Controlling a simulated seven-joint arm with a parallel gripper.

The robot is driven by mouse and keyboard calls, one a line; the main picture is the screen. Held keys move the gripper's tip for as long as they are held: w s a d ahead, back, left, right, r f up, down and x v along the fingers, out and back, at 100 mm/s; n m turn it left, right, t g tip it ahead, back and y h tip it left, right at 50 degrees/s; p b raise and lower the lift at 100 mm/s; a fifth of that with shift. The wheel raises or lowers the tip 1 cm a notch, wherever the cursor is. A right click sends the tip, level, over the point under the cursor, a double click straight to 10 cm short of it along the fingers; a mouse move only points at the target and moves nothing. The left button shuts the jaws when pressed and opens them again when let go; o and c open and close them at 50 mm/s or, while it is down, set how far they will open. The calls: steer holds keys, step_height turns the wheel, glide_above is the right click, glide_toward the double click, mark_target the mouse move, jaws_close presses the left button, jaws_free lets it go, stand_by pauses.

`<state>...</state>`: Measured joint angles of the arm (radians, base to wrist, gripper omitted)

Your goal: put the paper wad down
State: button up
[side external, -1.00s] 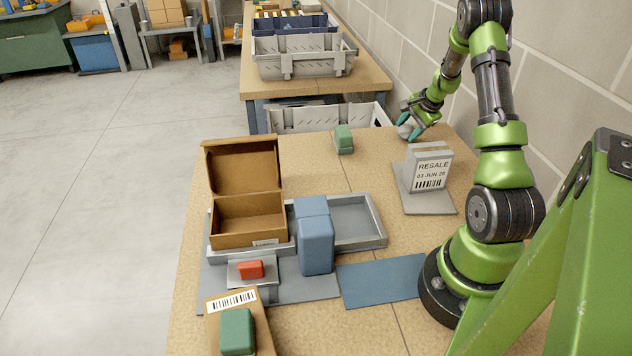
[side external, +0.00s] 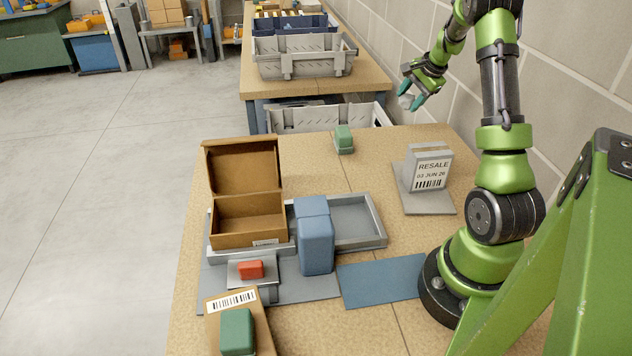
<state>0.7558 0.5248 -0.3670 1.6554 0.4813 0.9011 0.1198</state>
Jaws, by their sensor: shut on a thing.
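The paper wad (side external: 405,101) is a small pale grey-white lump. My gripper (side external: 410,101) is shut on it, with a teal finger on each side. The gripper holds the wad in the air above the far right part of the cork-coloured table (side external: 375,150), near the block wall. The fingers partly hide the wad.
A RESALE sign (side external: 430,170) stands on a grey plate below my gripper. A green block (side external: 344,139) lies to its left. An open cardboard box (side external: 247,219), a grey tray (side external: 372,241), a blue container (side external: 316,244) and a blue mat (side external: 380,280) stand nearer. A pale crate (side external: 300,118) is behind the table.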

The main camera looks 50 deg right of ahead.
steer(key=w+a+n+y, duration=0.1)
steer(key=w+a+n, duration=0.1)
steer(key=w+a, duration=0.65)
steer(key=a+f+n+y, duration=0.1)
steer(key=a+f+n, duration=0.15)
steer(key=a, duration=0.95)
steer(key=a+f+n+y, duration=0.2)
steer(key=a+n, duration=0.2)
steer(key=a, duration=0.9)
steer(key=shift+m, duration=0.25)
steer(key=w+d, duration=0.1)
steer(key=w, duration=0.4)
steer(key=w+d+f, duration=0.1)
steer(key=w, duration=0.4)
steer(key=w+d, duration=0.2)
steer(key=w, duration=0.3)
steer(key=shift+w+f, duration=0.3)
steer(key=shift+f, duration=1.8)
steer(key=o, duration=1)
steer(key=shift+f, duration=0.1)
